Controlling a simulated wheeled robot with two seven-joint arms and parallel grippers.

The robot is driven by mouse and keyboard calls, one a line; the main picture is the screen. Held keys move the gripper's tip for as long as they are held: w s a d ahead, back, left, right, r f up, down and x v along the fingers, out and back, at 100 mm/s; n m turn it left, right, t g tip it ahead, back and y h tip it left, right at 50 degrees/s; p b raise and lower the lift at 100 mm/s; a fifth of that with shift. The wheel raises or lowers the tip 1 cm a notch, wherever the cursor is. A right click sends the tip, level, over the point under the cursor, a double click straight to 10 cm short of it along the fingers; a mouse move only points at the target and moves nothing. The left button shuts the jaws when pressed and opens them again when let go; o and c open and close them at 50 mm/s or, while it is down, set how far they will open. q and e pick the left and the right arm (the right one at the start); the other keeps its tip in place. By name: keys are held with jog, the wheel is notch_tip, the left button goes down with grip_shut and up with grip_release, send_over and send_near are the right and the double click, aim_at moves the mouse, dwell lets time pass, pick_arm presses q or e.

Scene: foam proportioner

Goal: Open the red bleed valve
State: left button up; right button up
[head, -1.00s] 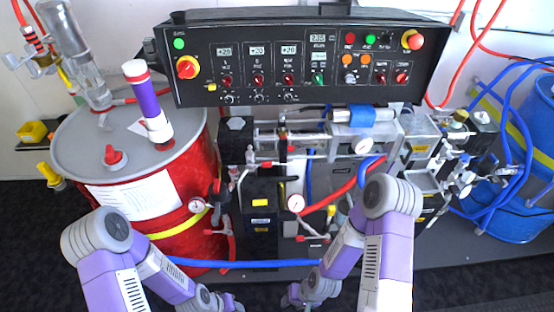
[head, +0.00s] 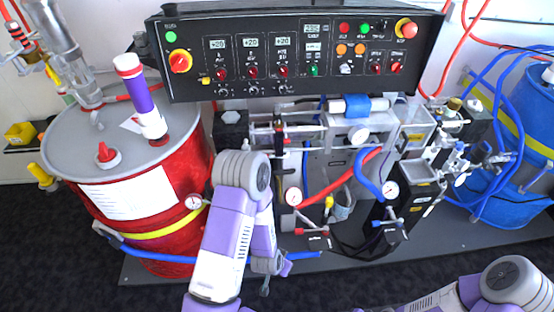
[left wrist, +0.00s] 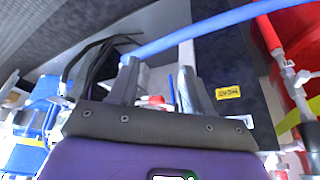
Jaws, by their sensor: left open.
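My left arm reaches in front of the machine, left of both handles. In the left wrist view my left gripper (left wrist: 160,88) is open, with its two dark fingers apart. A small red and white part (left wrist: 153,101) shows between the fingers, partly hidden by the gripper body; I cannot tell whether it is touched. My right arm is at the lower right, its gripper out of view.
A red drum (head: 185,185) stands left of my left arm. A black control panel (head: 300,60) overhangs the machine. A blue hose (left wrist: 205,30) crosses beyond the fingers in the left wrist view. Dark floor is clear in front.

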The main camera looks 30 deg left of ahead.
pick_arm(q)
jog(key=w+a+r+m+t+y+b, duration=0.2)
jog(key=w+a+r+m+t+y, duration=0.3)
jog(key=w+a, duration=0.4)
jog(key=w+a+r+m+t+y+b, duration=0.1)
jog(key=w+a+r+m+t+y, duration=0.15)
jog(key=r, duration=0.65)
jog(key=w+a+r+m+t+y, duration=0.2)
jog(key=w+r+m+t+y, duration=0.15)
jog(key=r, duration=0.55)
jog(key=shift+h, duration=0.4)
jog(key=b+x, duration=0.1)
jog(key=x, duration=0.7)
jog(key=shift+w+b, duration=0.2)
jog(key=shift+b, duration=0.15)
jog(key=shift+d, duration=0.1)
jog(key=shift+c, duration=0.5)
grip_shut()
